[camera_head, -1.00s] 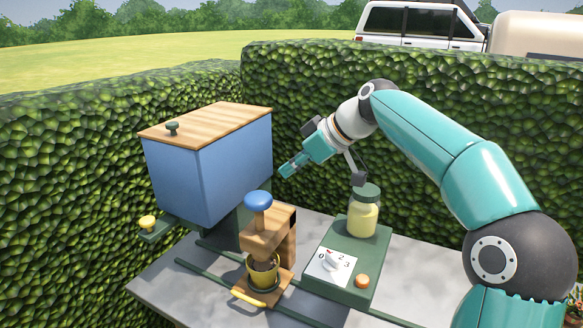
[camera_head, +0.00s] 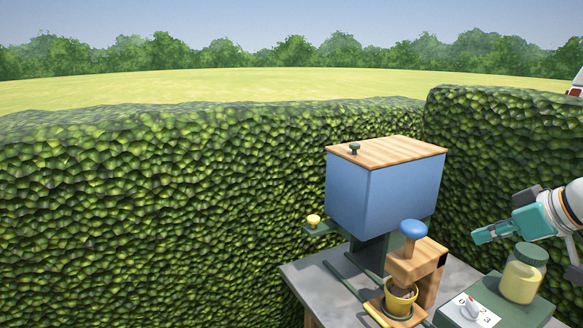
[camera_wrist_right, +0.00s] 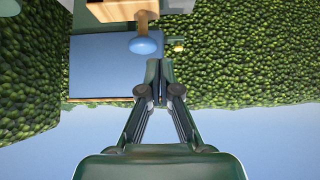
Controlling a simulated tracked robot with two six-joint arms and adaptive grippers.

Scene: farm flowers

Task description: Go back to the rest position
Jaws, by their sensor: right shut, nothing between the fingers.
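My right gripper (camera_head: 482,236) is at the right edge of the head view, in the air above the table and to the right of the blue box. It is shut and empty, and its fingers point left. In the right wrist view its closed fingertips (camera_wrist_right: 153,68) show in front of the blue box (camera_wrist_right: 100,68), which appears upside down there. My left gripper is not in view.
The blue box (camera_head: 365,195) with a wooden lid (camera_head: 388,151) stands over the table (camera_head: 300,275). A wooden press (camera_head: 420,266) with a blue knob (camera_head: 413,229) has a yellow pot (camera_head: 399,300) in it. A jar (camera_head: 522,276) stands on a green dial box (camera_head: 495,306). Hedges (camera_head: 180,200) enclose the table.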

